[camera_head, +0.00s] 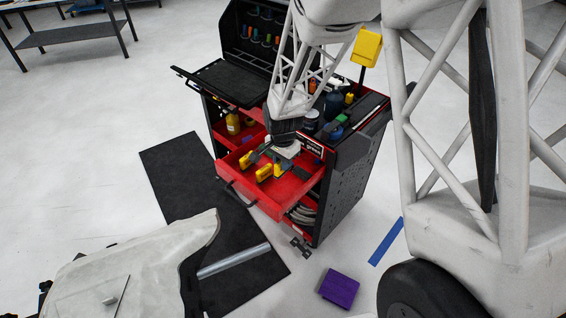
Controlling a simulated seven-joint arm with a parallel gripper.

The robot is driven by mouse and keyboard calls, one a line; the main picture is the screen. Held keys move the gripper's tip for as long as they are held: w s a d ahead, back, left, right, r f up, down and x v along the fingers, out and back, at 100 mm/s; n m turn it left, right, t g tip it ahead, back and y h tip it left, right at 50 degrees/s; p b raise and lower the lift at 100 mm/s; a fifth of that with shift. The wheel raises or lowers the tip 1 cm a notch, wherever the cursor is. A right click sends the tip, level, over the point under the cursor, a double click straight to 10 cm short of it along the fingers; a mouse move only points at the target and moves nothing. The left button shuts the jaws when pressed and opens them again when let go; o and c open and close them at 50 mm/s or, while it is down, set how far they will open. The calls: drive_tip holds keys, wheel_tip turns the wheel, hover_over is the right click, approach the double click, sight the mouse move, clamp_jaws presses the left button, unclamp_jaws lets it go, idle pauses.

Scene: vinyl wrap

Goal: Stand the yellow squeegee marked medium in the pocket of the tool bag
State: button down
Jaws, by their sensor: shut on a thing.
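Several small yellow tools, which look like squeegees (264,173), are in the open red drawer (293,194) of the tool cart. Their size markings are too small to read. My gripper (270,158) reaches down into the drawer and is shut on one of the yellow squeegees. My wrist partly hides it, and I cannot tell which size it is. I cannot make out a tool bag or its pocket in this view.
The cart's top (352,120) holds bottles and small tools, with an open black lid behind. A yellow block (367,47) stands up at its back right. A black mat (172,168), a purple box (338,289) and a blue strip (386,242) are on the floor.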

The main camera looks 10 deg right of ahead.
drive_tip(key=w+a+r+n, duration=0.1)
drive_tip(key=w+r+n, duration=0.1)
drive_tip(key=w, duration=1)
drive_tip(key=w+a+r+n, duration=0.1)
drive_tip(key=w+r+n, duration=0.2)
drive_tip(key=w, duration=1)
drive_tip(key=w+a+r+n, duration=0.2)
drive_tip(key=w+r, duration=0.2)
drive_tip(key=w, duration=0.9)
drive_tip(key=shift+w+r+n, duration=0.1)
drive_tip(key=shift+r+n, duration=0.1)
drive_tip(key=shift+n, duration=0.1)
drive_tip(key=w+r+n, duration=0.2)
drive_tip(key=w+n, duration=0.1)
drive_tip(key=w, duration=0.6)
drive_tip(key=w+a+r+n, duration=0.1)
drive_tip(key=w+r+n, duration=0.2)
drive_tip(key=w, duration=0.6)
drive_tip(key=w+a+r+n, duration=0.1)
drive_tip(key=w+r+n, duration=0.2)
drive_tip(key=w, duration=0.6)
drive_tip(key=shift+w+r+n, duration=0.15)
drive_tip(key=shift+w+n, duration=0.1)
drive_tip(key=shift+n, duration=0.25)
drive_tip(key=shift+a+f, duration=0.1)
drive_tip(key=shift+f, duration=0.1)
drive_tip(key=shift+f, duration=4.55)
drive_tip(key=shift+f, duration=0.25)
